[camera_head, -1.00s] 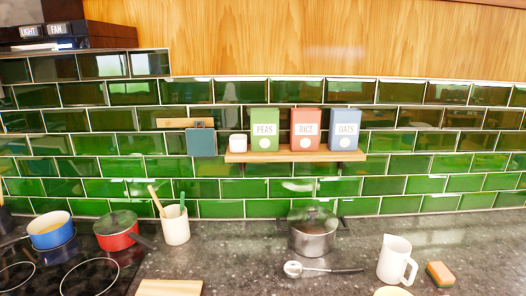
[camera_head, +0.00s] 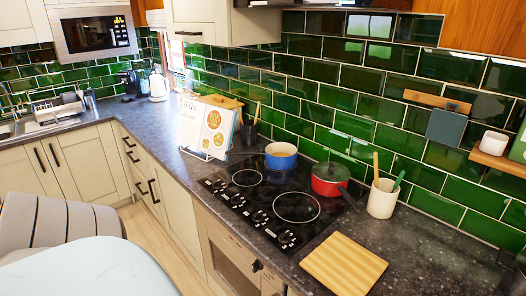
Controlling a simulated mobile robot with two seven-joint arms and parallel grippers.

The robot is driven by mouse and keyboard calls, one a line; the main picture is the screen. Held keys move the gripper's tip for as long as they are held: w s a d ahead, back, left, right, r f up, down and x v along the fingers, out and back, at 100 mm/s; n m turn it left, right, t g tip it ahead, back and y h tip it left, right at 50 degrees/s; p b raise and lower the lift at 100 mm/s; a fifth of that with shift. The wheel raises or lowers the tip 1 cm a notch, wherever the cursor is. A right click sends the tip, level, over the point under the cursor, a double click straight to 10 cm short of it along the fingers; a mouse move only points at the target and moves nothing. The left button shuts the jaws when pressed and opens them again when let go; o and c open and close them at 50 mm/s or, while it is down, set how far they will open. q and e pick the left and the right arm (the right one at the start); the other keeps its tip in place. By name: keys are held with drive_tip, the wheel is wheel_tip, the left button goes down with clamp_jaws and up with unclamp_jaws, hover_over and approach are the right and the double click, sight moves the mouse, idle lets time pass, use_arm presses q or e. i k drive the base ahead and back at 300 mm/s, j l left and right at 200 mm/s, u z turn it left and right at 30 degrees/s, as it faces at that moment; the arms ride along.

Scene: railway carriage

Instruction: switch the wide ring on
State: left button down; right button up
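The black hob (camera_head: 270,205) is set in the dark counter at the middle of the view. Two bare ring outlines show on it: a larger one (camera_head: 297,207) at the front right and a smaller one (camera_head: 247,177) at the left. A blue pot (camera_head: 281,160) and a red lidded pan (camera_head: 329,186) stand along its back and hide what is under them. A row of control knobs (camera_head: 262,218) runs along the hob's front edge; their markings are too small to read. No glow shows on either bare ring. Neither of my grippers is in view.
A wooden board (camera_head: 343,264) lies right of the hob, with a utensil pot (camera_head: 382,198) behind it. A recipe book (camera_head: 208,128) stands to the left. A grey striped seat (camera_head: 55,232) and a pale surface (camera_head: 90,270) occupy the near left. Floor shows before the cabinets.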

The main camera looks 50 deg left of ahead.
sight(216, 185)
drive_tip(key=u, duration=1.8)
